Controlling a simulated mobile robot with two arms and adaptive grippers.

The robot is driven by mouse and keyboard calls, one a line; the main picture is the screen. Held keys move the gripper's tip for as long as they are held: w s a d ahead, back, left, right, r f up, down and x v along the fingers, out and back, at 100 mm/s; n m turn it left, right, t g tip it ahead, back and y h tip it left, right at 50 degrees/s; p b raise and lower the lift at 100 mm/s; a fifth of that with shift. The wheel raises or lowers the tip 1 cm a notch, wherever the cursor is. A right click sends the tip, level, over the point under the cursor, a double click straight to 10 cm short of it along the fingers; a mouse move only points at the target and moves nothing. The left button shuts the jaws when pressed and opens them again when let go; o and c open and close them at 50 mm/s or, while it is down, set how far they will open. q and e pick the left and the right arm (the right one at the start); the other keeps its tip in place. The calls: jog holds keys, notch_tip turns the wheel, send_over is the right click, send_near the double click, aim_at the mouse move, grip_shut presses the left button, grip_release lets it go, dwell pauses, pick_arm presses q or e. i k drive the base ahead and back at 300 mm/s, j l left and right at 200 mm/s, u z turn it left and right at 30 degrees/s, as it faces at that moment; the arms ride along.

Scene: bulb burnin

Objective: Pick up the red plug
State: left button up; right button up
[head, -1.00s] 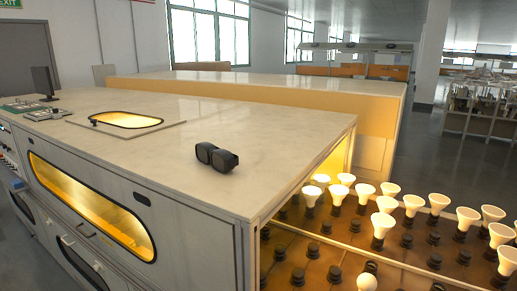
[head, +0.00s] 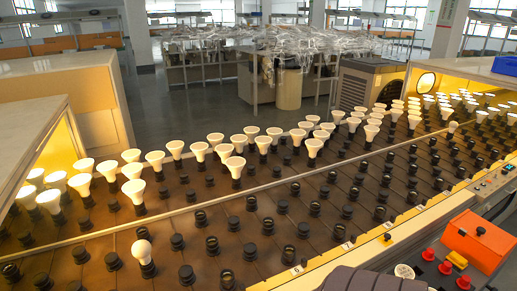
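I cannot make out a plug for certain. Small red knob-like pieces (head: 428,254) sit on a dark panel at the bottom right of the head view, one more red piece (head: 463,282) lies near the bottom edge, and another (head: 445,268) is between them. They are too small to tell whether any is the red plug. An orange-red box (head: 476,240) with a black knob stands beside them. Neither of my grippers is in view.
A sloping brown rack (head: 330,215) of black sockets, many with lit white bulbs (head: 235,165), fills the middle. A control panel (head: 488,185) with buttons is at the right edge. A blue bin (head: 505,65) is at the top right. A dark ribbed object (head: 372,281) covers the bottom edge.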

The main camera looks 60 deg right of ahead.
aim_at(428, 254)
jog(key=z, duration=3.25)
